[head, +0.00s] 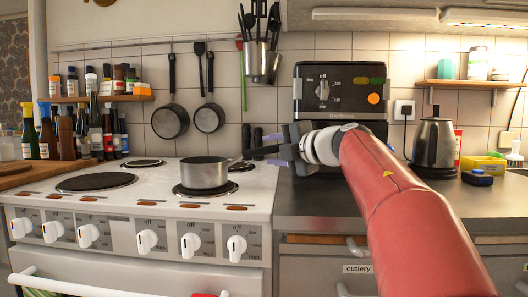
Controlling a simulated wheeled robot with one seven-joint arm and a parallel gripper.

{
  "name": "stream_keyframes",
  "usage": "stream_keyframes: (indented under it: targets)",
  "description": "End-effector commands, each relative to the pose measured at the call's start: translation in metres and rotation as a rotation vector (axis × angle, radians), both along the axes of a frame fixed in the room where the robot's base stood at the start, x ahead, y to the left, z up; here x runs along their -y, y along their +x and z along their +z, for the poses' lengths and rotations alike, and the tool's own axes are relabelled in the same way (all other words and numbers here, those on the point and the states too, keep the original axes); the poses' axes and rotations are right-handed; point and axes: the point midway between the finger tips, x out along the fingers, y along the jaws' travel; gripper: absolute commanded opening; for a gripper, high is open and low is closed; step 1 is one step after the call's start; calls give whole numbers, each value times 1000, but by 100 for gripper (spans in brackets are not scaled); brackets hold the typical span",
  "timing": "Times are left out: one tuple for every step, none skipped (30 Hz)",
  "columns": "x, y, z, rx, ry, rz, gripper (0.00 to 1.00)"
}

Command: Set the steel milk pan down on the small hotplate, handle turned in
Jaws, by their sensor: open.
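The steel milk pan (205,173) appears upright, at the front-right hotplate (206,190), whose dark rim shows below it. I cannot tell whether the pan's base rests fully on the plate. Its dark handle (237,159) points right and slightly back, toward the counter. My gripper (268,150) is open, at the handle's outer end above the cooker's right edge. The fingers overlap the handle end in view, and whether they touch it is hidden.
A larger hotplate (96,182) is front left; smaller plates are at the back left (143,163) and back right (241,166), all bare. The black coffee machine (340,85) stands behind my arm. A kettle (434,145) is at the right. Bottles (95,128) crowd the left.

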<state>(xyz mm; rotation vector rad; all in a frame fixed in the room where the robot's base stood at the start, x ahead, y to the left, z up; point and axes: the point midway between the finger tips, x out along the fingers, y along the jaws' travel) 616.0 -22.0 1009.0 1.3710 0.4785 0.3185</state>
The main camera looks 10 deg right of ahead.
Motion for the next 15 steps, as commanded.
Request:
stream_keyframes:
  targets:
    - [7,-11,2,2,0,-5,41]
    - [10,-17,3,1,0,-4,41]
    - [14,-24,5,2,-1,-4,41]
    - [17,-29,5,2,-1,-3,41]
    - [19,-34,6,2,-1,-3,41]
    - [23,-40,7,2,-1,-4,41]
    - [26,-45,8,1,0,-3,41]
    - [28,-48,8,1,0,-3,41]
    - [30,-53,9,0,0,-2,41]
    - [31,-55,9,0,0,-2,41]
    - [33,-58,9,0,0,-1,41]
    - [34,-60,10,0,0,-1,41]
    - [35,-62,10,0,0,-1,41]
    - [36,-63,10,0,0,-1,41]
    - [36,-64,10,0,0,-1,41]
